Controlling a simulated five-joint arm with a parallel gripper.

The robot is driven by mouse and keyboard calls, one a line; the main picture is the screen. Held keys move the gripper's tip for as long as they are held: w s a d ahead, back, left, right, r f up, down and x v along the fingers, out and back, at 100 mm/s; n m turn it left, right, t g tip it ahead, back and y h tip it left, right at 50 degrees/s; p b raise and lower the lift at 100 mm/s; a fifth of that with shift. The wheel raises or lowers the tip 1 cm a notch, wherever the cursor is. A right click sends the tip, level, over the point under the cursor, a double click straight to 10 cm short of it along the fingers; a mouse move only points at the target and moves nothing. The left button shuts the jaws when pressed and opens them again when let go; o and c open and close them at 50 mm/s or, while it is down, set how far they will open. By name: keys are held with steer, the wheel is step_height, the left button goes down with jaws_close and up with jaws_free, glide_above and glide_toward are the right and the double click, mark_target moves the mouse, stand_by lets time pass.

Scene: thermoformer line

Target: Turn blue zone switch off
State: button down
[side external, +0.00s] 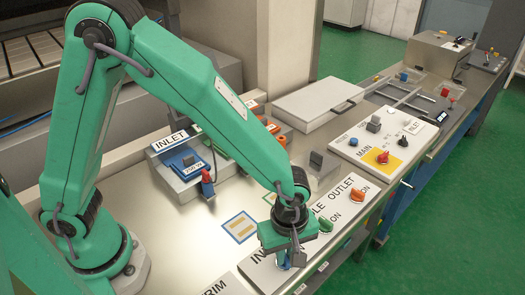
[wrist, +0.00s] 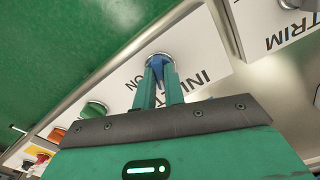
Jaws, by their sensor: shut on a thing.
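The blue zone switch (wrist: 155,61) is a blue knob on a round metal base, set on a white panel (wrist: 205,60) lettered "INLET", with "ON" beside it. My gripper (wrist: 160,78) is over it in the wrist view, its two green fingers shut on the blue knob. In the side view my gripper (side external: 284,262) points down at the near end of the switch panel and mostly hides the blue knob. The knob's exact angle is hard to tell because the fingers cover part of it.
Along the same panel are a green switch (side external: 325,225) and an orange switch (side external: 357,195). A red main switch (side external: 383,157) sits on yellow farther back. A "TRIM" panel (side external: 218,286) is at the near side.

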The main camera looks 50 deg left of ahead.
steer(key=shift+n, duration=2.3)
steer(key=c, duration=1.5)
jaws_free()
steer(key=shift+r, duration=0.1)
steer(key=shift+r, duration=3.85)
